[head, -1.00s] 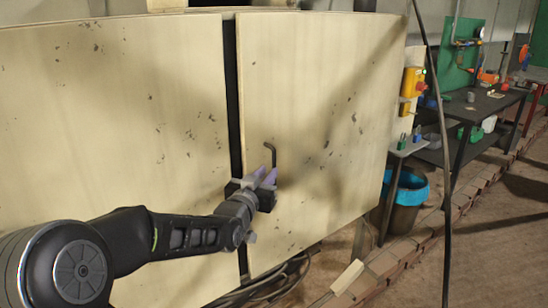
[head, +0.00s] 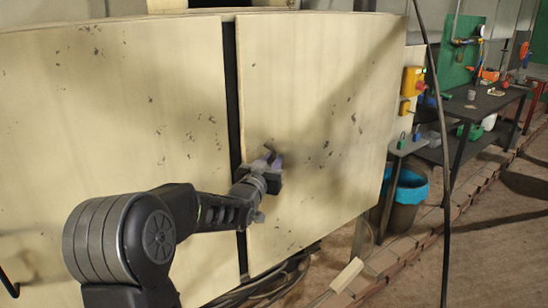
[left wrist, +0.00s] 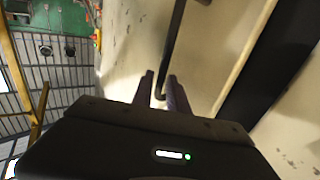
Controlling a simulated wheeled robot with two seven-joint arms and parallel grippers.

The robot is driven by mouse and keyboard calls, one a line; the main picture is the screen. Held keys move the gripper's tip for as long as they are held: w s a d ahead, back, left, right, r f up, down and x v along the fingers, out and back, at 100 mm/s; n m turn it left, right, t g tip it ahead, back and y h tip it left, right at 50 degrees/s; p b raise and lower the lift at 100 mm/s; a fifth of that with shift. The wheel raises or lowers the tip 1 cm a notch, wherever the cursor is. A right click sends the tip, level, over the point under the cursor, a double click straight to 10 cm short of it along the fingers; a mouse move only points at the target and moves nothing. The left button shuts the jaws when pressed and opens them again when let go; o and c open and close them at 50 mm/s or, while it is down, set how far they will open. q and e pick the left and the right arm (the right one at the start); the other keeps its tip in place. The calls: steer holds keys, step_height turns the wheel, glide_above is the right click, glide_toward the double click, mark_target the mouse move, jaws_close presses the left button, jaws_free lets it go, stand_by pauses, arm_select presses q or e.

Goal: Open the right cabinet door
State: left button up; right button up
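The right cabinet door (head: 330,90) is a pale, scuffed panel that looks closed, with a narrow dark gap between it and the left door (head: 120,110). Its dark bar handle (head: 270,149) is near its left edge, partly hidden by my left gripper (head: 267,163). In the left wrist view the handle (left wrist: 172,50) runs down between the two purple-grey fingertips of my left gripper (left wrist: 161,92). The fingers are apart on either side of the bar, and some space shows beside it. My right gripper is in neither view.
A dark hooked bar (head: 9,284) shows at the lower left on the left door. A thin dark cable (head: 445,150) hangs in front of the right side. A bin with a blue liner (head: 406,190) and a dark workbench (head: 470,108) stand to the right. Cables lie below the doors.

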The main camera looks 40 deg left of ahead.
arm_select(q)
steer(key=shift+w+a, duration=0.15)
steer(key=shift+w, duration=0.4)
jaws_close()
stand_by(1.1)
